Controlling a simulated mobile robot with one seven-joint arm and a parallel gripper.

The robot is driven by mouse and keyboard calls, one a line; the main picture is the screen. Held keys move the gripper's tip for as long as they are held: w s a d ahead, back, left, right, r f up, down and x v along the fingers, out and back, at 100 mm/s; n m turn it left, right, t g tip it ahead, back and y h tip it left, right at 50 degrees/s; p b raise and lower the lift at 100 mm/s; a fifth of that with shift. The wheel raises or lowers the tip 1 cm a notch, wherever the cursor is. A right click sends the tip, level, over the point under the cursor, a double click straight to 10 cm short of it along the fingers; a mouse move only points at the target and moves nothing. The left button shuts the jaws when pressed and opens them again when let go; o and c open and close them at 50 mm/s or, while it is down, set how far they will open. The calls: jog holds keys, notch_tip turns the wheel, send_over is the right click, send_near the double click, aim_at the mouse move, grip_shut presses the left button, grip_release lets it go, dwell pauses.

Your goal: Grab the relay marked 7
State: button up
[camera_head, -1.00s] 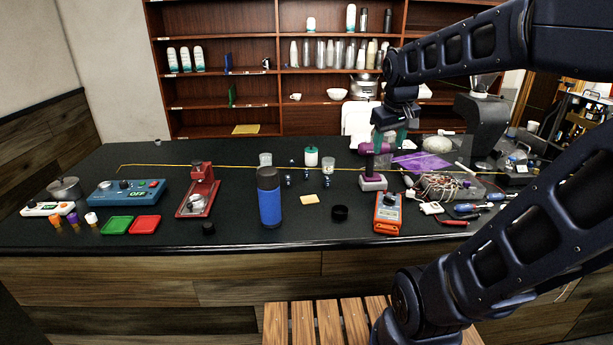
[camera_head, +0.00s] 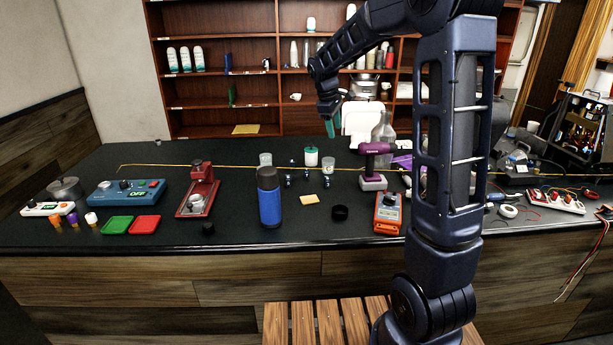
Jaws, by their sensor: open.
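Several small dark pieces (camera_head: 288,180) stand on the dark counter between the blue bottle and the clear cups. They are too small to identify, and I cannot read a 7 on any part in view. My gripper (camera_head: 331,128), with green fingers, is open above the back of the counter, left of the purple drill. It appears empty and apart from the small pieces. My own arm crosses the right of the view and hides part of the counter behind it.
A blue bottle (camera_head: 269,200), purple drill (camera_head: 373,162) and orange multimeter (camera_head: 388,214) stand on the counter (camera_head: 245,222). A white-green jar (camera_head: 311,156) and a clear bottle (camera_head: 383,132) are near the gripper. A red device (camera_head: 198,190) stands left. The middle front is mostly clear.

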jog(key=w+a+f+n+h, duration=0.1)
jog(key=w+a+f+n, duration=0.2)
jog(key=w+a+f, duration=0.4)
jog(key=n+g+h, duration=0.1)
jog(key=n, duration=0.3)
send_near(306, 169)
jog(key=shift+m, duration=0.3)
jog(key=x, duration=0.5)
jog(key=shift+s+d+f, duration=0.1)
jog(key=shift+s+d, duration=0.1)
jog(key=shift+s, duration=0.05)
jog(key=shift+w+x, duration=0.15)
jog(key=shift+x, duration=1.2)
jog(key=shift+w+x, duration=0.15)
jog(key=shift+x, duration=1.15)
jog(key=shift+a, duration=0.15)
jog(key=c, duration=1)
